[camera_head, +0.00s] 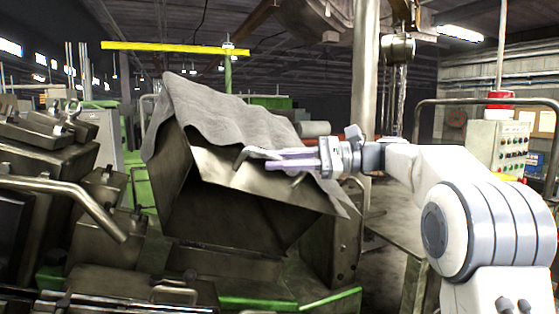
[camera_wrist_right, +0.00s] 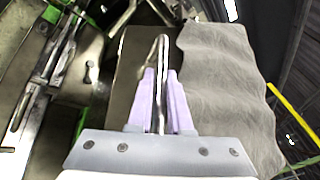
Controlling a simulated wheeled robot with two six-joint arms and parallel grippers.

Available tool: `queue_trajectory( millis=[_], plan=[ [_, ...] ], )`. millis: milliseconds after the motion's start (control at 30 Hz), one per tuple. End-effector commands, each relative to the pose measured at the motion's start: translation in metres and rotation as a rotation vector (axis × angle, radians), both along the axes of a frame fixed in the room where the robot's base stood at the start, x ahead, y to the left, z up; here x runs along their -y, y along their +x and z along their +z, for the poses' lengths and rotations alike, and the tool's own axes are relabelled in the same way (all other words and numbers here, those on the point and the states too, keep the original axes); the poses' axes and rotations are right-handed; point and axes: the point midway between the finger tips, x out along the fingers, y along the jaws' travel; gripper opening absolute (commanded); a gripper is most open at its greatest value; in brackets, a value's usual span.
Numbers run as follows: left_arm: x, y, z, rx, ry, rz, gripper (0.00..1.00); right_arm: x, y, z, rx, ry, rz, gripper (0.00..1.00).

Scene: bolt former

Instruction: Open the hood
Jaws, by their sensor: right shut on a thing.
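The hood (camera_head: 222,168) is a worn brown metal cover in the middle of the head view, with a wavy grey sheet (camera_head: 205,108) draped over its top. It sits tilted, with a dark hollow under its front panel. Its handle (camera_head: 246,152) is a thin bent metal bar on the front panel. My right gripper (camera_head: 275,163) reaches in from the right and is shut on the handle. In the right wrist view the handle (camera_wrist_right: 162,55) runs between the two purple fingers (camera_wrist_right: 160,95), with the hood panel (camera_wrist_right: 135,60) behind. My left gripper is not in view.
A control box (camera_head: 497,147) with a red lamp stands at the far right beside a bent rail. Machine blocks and a thick bar (camera_head: 75,195) fill the left. Green machine edges (camera_head: 262,302) lie below the hood. A yellow beam (camera_head: 175,47) crosses behind.

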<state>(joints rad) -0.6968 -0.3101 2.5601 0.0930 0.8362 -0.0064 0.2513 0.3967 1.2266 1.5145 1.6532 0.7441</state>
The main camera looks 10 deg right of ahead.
Motion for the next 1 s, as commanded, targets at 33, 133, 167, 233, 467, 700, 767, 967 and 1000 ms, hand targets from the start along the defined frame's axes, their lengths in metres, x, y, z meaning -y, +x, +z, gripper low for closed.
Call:
queue_trajectory(
  millis=[33, 133, 167, 233, 467, 700, 767, 967, 1000],
  plan=[
    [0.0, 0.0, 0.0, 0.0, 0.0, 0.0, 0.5, 0.0, 0.0, -0.001, -0.001, -0.002, 0.002, 0.29],
    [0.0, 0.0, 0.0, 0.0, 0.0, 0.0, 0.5, 0.001, 0.0, -0.001, -0.001, -0.001, 0.0, 0.47],
    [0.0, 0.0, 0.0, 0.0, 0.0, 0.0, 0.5, 0.001, 0.0, -0.001, -0.001, -0.001, 0.0, 0.47],
    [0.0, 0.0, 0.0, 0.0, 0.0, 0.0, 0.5, 0.001, 0.0, -0.001, -0.001, -0.001, 0.0, 0.47],
    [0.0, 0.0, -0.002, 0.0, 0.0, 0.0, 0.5, 0.005, -0.001, -0.002, -0.001, -0.001, -0.001, 0.47],
    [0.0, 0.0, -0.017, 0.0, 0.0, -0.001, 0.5, 0.043, -0.006, -0.002, 0.001, 0.0, -0.004, 0.47],
    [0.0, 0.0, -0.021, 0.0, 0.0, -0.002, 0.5, 0.056, -0.009, -0.002, 0.0, -0.001, -0.004, 0.47],
    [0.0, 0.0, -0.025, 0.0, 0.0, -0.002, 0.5, 0.089, -0.014, 0.002, -0.001, -0.001, -0.003, 0.47],
    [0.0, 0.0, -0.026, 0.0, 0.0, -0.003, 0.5, 0.094, -0.015, 0.003, -0.002, -0.001, -0.003, 0.47]
  ],
)
